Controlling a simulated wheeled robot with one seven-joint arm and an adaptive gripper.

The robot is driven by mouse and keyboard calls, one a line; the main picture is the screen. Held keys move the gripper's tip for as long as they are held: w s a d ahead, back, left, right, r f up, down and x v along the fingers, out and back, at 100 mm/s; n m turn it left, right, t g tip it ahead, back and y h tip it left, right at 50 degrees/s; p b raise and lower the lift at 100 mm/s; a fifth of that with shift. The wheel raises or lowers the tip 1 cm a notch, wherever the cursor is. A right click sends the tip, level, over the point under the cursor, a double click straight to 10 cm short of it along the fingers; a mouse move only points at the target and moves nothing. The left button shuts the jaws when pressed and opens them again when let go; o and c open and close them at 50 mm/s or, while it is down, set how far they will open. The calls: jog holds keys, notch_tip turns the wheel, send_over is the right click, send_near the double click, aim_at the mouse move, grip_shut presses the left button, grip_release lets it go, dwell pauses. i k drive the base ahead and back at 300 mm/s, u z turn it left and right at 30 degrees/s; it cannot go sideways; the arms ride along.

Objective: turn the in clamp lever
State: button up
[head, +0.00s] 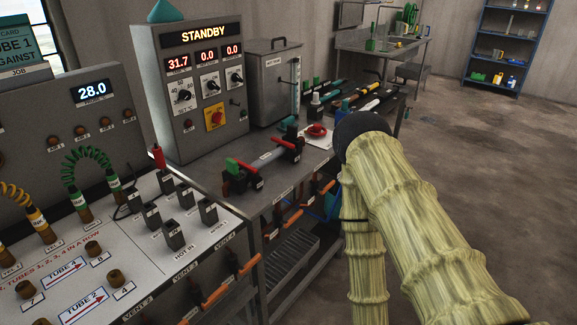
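A black clamp fixture stands on the bench, with a grey tube (268,158) lying between its two ends. The left end block (240,180) carries a green lever or handle (233,165). The right end block (291,148) has a small red part on top (305,141). The small labels on the blocks are too small to read, so I cannot tell which one is marked "in". My arm, in a pale yellow sleeve, fills the right foreground, apart from the fixture in the picture. My gripper does not show.
A control cabinet (203,130) reading STANDBY stands behind the fixture, beside a grey lidded box (272,85). A panel (150,235) with several black blocks and coiled hoses lies at left. Orange handles (215,295) line the bench front. Open floor (480,170) lies to the right.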

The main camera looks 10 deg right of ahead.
aim_at(284, 142)
jog(key=u, duration=0.2)
jog(key=k, duration=0.25)
jog(key=z, duration=0.8)
jog(key=i, duration=1.05)
jog(key=u, duration=0.45)
